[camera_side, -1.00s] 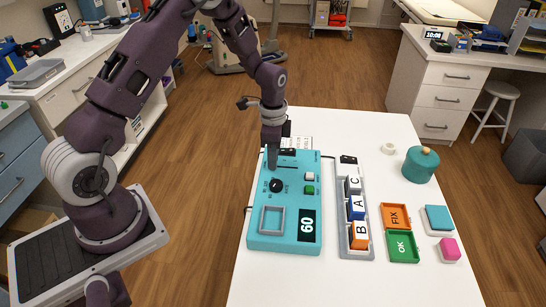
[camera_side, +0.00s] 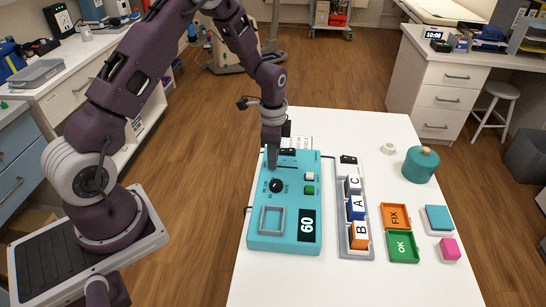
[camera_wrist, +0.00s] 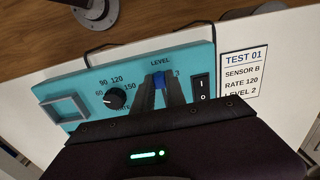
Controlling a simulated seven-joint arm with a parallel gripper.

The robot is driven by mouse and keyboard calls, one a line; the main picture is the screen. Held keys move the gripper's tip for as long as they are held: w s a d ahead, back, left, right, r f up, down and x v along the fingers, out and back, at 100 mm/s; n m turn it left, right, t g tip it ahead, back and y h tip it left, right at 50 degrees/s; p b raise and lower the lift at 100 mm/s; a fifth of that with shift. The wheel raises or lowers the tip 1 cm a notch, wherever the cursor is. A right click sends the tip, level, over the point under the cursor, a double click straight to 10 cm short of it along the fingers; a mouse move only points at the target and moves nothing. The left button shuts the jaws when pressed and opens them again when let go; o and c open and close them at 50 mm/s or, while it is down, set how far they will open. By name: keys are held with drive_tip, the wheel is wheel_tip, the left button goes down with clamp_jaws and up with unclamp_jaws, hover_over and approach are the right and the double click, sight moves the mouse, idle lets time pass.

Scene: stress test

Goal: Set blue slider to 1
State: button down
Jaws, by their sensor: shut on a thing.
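The blue slider (camera_wrist: 158,80) is on the teal panel (camera_wrist: 75,85) under the printed word LEVEL in the wrist view. My gripper (camera_wrist: 160,86) has its two dark fingers closed on either side of the slider. A digit, seemingly 2 or 3, shows just right of the slider; any other scale marks are hidden by the fingers. In the side view my gripper (camera_side: 272,166) reaches down to the far part of the teal panel (camera_side: 254,232), and the slider is hidden there.
Beside the slider are a black dial (camera_wrist: 115,98) and a black rocker switch (camera_wrist: 202,85). A card (camera_wrist: 243,72) reads TEST 01, SENSOR B, RATE 120, LEVEL 2. A rack (camera_side: 345,250) of lettered blocks stands right of the panel, with orange (camera_side: 395,215) and green (camera_side: 402,246) trays beyond.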

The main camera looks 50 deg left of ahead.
sight(296, 168)
drive_tip(key=shift+w, duration=0.15)
drive_tip(key=w+d, duration=0.4)
drive_tip(key=shift+w+d+r, duration=0.1)
drive_tip(key=shift+w+d, duration=0.15)
drive_tip(key=shift+d, duration=0.05)
drive_tip(key=c, duration=1.6)
unclamp_jaws()
drive_tip(key=shift+d, duration=0.1)
drive_tip(key=shift+o, duration=1.2)
drive_tip(key=shift+s, duration=0.1)
wheel_tip(296, 168, up, 7)
drive_tip(key=shift+r, duration=0.1)
